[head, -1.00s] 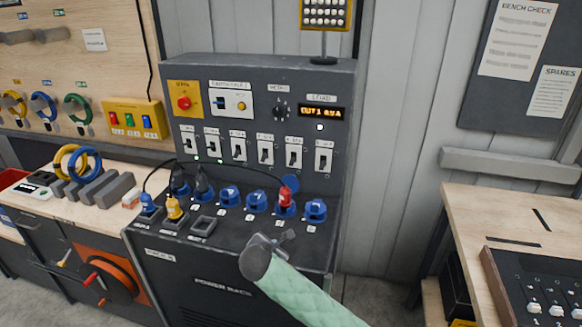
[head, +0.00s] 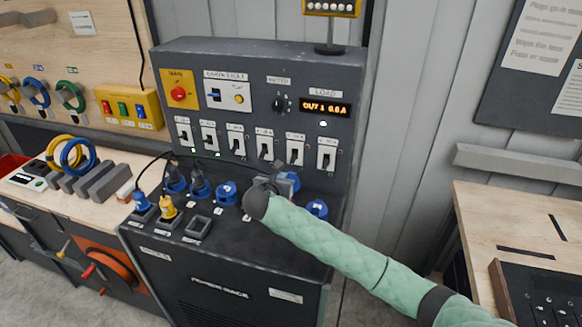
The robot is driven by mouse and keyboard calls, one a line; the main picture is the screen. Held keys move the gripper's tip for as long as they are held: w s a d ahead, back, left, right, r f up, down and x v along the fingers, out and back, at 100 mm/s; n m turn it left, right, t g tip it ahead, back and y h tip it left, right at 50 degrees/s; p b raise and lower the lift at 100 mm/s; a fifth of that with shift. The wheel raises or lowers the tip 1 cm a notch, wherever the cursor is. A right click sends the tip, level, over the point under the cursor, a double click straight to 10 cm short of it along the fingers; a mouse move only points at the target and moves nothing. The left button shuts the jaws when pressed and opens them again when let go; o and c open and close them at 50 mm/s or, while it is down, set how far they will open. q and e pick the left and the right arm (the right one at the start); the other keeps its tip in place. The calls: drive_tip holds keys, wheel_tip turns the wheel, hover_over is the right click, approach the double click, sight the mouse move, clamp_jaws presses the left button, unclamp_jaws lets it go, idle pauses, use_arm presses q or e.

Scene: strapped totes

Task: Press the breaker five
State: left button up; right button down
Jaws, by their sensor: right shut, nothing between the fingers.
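A row of white rocker breakers runs across the upright dark grey panel (head: 225,55). Counting from the left, the fifth breaker (head: 295,150) is right of centre, between the fourth (head: 265,146) and the sixth (head: 327,155). Their small labels are too blurred to read. My right gripper (head: 277,186) is shut and empty, over the sloped socket deck, below the fourth and fifth breakers and apart from them in the picture. Its wrist hides part of the deck and some sockets. My left gripper is not in view.
Blue sockets stand on the deck, one of them at the right (head: 317,208). Black plugs with cables (head: 198,182) rise at its left. Above are a red main switch (head: 179,93), a meter knob (head: 280,103) and a lit load display (head: 325,108). A wooden bench (head: 510,215) stands right.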

sight(290, 174)
drive_tip(key=shift+w+d, duration=0.1)
drive_tip(key=shift+w, duration=0.05)
drive_tip(key=shift+p+x, duration=0.75)
drive_tip(key=shift+x, duration=0.25)
drive_tip(key=p+x, duration=0.3)
drive_tip(key=x, duration=0.3)
drive_tip(key=shift+w+d, duration=0.1)
drive_tip(key=shift+w, duration=0.15)
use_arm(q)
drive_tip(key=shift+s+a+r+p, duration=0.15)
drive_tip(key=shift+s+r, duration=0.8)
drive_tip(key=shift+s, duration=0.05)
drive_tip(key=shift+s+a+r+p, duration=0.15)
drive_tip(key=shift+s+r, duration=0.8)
use_arm(e)
drive_tip(key=shift+w+d+f, duration=0.15)
drive_tip(key=shift+w+f, duration=0.25)
drive_tip(key=shift+w, duration=0.15)
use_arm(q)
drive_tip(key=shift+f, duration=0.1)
